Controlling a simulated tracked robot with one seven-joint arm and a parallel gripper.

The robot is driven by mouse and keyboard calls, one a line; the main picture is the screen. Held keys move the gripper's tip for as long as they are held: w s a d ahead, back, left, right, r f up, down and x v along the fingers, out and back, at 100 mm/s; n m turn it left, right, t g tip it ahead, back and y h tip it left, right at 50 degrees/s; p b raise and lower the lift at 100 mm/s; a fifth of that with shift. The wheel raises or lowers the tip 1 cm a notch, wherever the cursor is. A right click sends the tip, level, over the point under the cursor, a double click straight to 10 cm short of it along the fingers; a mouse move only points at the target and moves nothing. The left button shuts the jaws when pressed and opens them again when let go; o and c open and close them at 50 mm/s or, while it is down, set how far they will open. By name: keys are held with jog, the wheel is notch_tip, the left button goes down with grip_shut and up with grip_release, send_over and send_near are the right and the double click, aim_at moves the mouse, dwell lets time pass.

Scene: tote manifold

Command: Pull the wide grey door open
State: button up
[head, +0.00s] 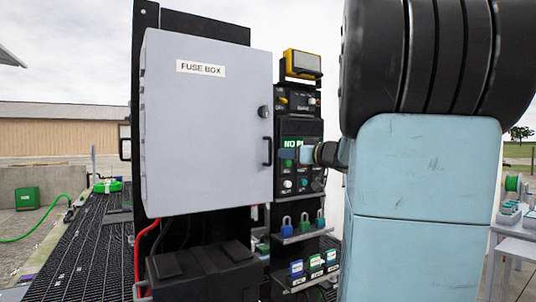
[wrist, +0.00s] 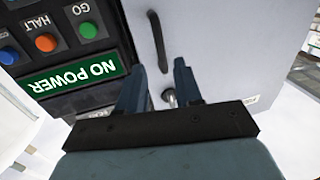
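The wide grey door (head: 215,130), labelled FUSE BOX, is closed on its box in the head view. Its black handle (head: 267,152) is upright at the right edge, with a dark round knob (head: 263,111) above it. My gripper (head: 282,153) is just right of the handle, in front of the control panel. In the wrist view the door (wrist: 225,40) fills the upper right. The handle (wrist: 158,42) lies just beyond the gap between my gripper's (wrist: 159,66) two parted, empty fingers. I cannot tell whether they touch anything.
A control panel (head: 300,142) with a NO POWER display and buttons stands close to the right of the door. Below it, shelves hold several padlocks (head: 304,222). A black box (head: 205,270) sits below the door. Grated floor (head: 80,235) is open to the left.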

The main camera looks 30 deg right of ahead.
aim_at(271, 152)
jog(key=x, duration=0.9)
jog(key=shift+c, duration=0.2)
grip_shut()
jog(key=shift+a, duration=0.15)
